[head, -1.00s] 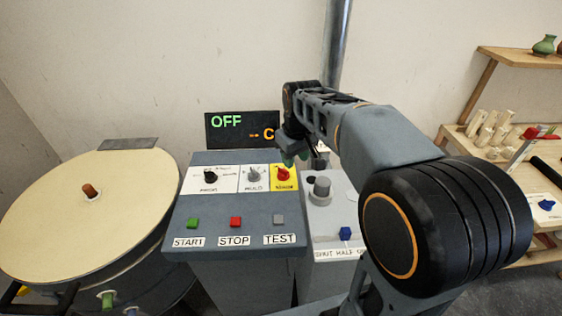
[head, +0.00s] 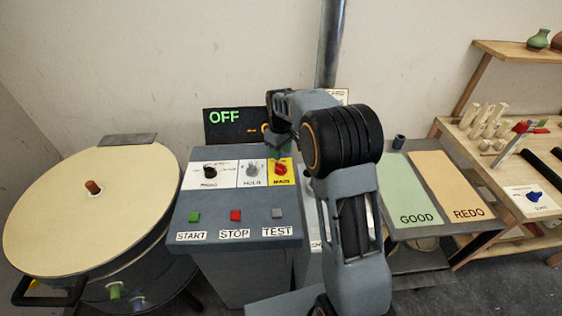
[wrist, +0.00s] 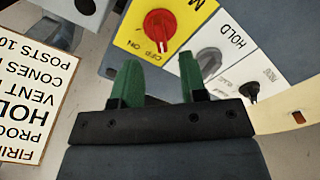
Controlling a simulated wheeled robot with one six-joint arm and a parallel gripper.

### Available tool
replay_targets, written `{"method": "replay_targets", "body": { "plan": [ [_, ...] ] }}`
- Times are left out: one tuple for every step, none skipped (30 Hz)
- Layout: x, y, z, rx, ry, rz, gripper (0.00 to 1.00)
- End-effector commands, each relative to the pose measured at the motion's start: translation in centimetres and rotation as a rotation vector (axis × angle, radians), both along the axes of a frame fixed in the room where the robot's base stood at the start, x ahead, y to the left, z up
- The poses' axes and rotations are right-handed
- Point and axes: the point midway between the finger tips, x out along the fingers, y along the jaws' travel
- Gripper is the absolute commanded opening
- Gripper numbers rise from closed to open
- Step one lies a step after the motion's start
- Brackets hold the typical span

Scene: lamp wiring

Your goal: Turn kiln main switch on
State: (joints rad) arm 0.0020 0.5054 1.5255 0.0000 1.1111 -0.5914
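The kiln main switch is a red rotary knob (head: 281,169) on a yellow plate marked MAIN, at the right of the control panel's top row. In the wrist view the red knob (wrist: 160,27) sits beyond my fingertips, with "OFF ON" lettering beside it. A white line on the knob points towards that lettering; I cannot tell exactly which word. My gripper (wrist: 158,75) has its two green fingers apart with nothing between them. In the head view my gripper (head: 273,148) is just above the yellow plate, partly hidden by my arm. The display (head: 232,122) reads OFF in green.
Grey HOLD (head: 254,169) and black PROG (head: 210,172) knobs are left of the switch. START (head: 194,217), STOP (head: 236,215) and TEST (head: 277,213) buttons lie below. The round kiln (head: 60,215) stands left; a GOOD/REDO table (head: 471,227) stands right. A lettered card (wrist: 30,95) shows in the wrist view.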

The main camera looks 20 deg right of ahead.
Motion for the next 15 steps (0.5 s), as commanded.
{"method": "replay_targets", "body": {
  "plan": [
    [-0.1, 0.0, -0.9, 0.0, 0.004, 0.0, 0.39],
    [-0.1, 0.0, -1.4, 0.0, 0.004, 0.0, 0.39],
    [-0.1, 0.0, -2.0, 0.0, 0.004, 0.0, 0.39],
    [-0.1, 0.0, -2.5, 0.0, 0.005, 0.0, 0.39],
    [-0.1, 0.0, -2.9, 0.0, 0.004, 0.0, 0.39],
    [-0.1, 0.0, -3.4, 0.001, 0.003, 0.0, 0.39],
    [-0.1, 0.0, -3.7, 0.001, 0.003, 0.0, 0.39],
    [0.0, 0.0, -4.1, 0.0, 0.002, 0.0, 0.39],
    [0.0, 0.0, -4.5, 0.0, 0.002, 0.0, 0.39],
    [0.0, 0.0, -4.7, 0.0, 0.002, 0.0, 0.39],
    [0.0, 0.0, -4.9, 0.0, 0.001, 0.0, 0.39],
    [0.0, 0.0, -5.2, -0.001, 0.001, 0.0, 0.39],
    [0.0, 0.0, -5.4, 0.0, 0.001, 0.0, 0.39],
    [-0.1, 0.0, -5.5, 0.0, 0.001, 0.0, 0.39],
    [-0.1, 0.0, -5.6, 0.0, 0.001, 0.0, 0.39]
  ]
}}
